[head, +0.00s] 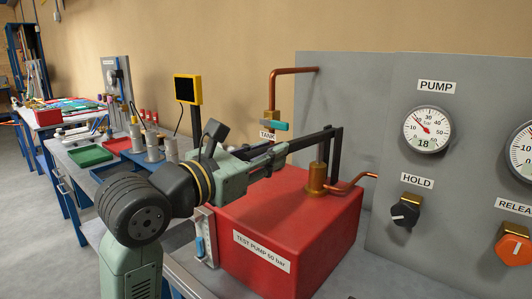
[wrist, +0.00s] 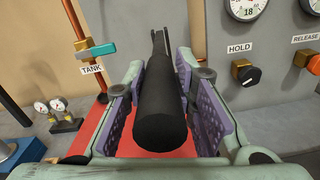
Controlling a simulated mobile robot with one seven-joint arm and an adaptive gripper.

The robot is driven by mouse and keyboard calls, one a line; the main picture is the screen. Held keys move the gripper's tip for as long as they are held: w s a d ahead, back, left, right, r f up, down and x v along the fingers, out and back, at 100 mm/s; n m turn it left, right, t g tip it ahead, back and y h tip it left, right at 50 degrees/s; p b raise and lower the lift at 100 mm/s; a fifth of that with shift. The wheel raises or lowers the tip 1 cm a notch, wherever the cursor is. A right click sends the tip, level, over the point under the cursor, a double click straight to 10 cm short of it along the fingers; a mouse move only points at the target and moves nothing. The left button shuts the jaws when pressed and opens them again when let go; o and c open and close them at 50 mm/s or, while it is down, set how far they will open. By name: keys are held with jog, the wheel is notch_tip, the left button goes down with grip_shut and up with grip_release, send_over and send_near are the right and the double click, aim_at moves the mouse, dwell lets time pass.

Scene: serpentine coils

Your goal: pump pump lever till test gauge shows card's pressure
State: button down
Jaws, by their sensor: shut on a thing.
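My gripper (head: 266,160) is shut on the pump lever (head: 310,136) at its black grip (wrist: 160,115), which lies between the two purple pads in the wrist view. The lever's dark bars run back over the red test pump (head: 262,252), labelled "TEST PUMP 60 bar", to a linkage by the brass cylinder (head: 317,180). The lever looks roughly level in the head view. The gauge labelled PUMP (head: 427,130) reads 18 bar. A second gauge (head: 522,152) is cut off at the right edge, so its value and label are hidden. I cannot make out a card with a pressure.
A black HOLD knob (head: 405,211) and an orange RELEASE knob (head: 513,246) sit on the grey panel (head: 385,190). A teal-handled TANK valve (head: 274,126) is on the copper pipe behind the lever. Left are a dark yellow-framed screen (head: 187,89) and a bench with trays.

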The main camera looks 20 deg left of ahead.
jog(key=shift+f+t+b, duration=0.5)
jog(key=shift+f+b, duration=0.75)
jog(key=shift+b, duration=0.8)
jog(key=shift+r, duration=0.1)
jog(key=c, duration=1.3)
grip_release()
jog(key=shift+c, duration=0.2)
jog(key=shift+s, duration=0.15)
jog(key=v, duration=1.2)
jog(key=shift+a, duration=0.15)
